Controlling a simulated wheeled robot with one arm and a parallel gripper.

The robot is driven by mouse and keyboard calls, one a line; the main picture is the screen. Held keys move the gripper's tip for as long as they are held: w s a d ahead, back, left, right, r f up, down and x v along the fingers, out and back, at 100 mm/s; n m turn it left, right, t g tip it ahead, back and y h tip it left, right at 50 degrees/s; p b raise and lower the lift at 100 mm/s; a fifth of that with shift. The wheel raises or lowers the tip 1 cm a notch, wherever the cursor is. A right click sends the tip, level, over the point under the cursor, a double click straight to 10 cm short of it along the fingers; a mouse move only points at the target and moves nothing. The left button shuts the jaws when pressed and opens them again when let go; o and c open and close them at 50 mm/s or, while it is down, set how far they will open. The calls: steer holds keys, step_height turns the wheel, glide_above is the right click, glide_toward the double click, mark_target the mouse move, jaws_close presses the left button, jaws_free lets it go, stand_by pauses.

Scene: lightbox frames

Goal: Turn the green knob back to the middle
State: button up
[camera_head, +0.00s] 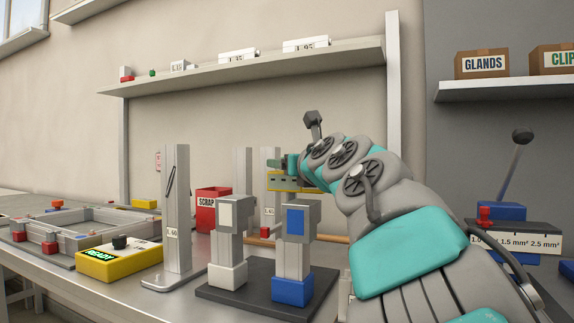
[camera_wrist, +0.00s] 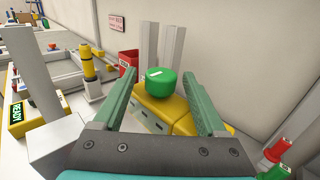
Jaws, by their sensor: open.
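The green knob (camera_wrist: 157,88) is round, with a short white mark on its top toward the upper left. It sits on a yellow box (camera_wrist: 184,117) in the wrist view. My gripper (camera_wrist: 157,81) is open, with one green finger to the left of the knob and one to the right. The fingers look apart from the knob, though their depth against it is hard to tell. In the head view the yellow box (camera_head: 283,184) shows behind the posts, and my arm hides much of that area. The knob cannot be made out clearly there.
Two posts with a white panel (camera_head: 228,213) and a blue panel (camera_head: 295,220) stand in front of the yellow box. A tall grey stand (camera_head: 178,215), a red scrap bin (camera_head: 211,208) and a yellow READY box (camera_head: 120,262) are to the left. A wall is close behind.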

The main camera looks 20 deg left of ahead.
steer(key=b+v, duration=0.2)
steer(key=v, duration=0.5)
steer(key=shift+d, duration=0.1)
stand_by(0.4)
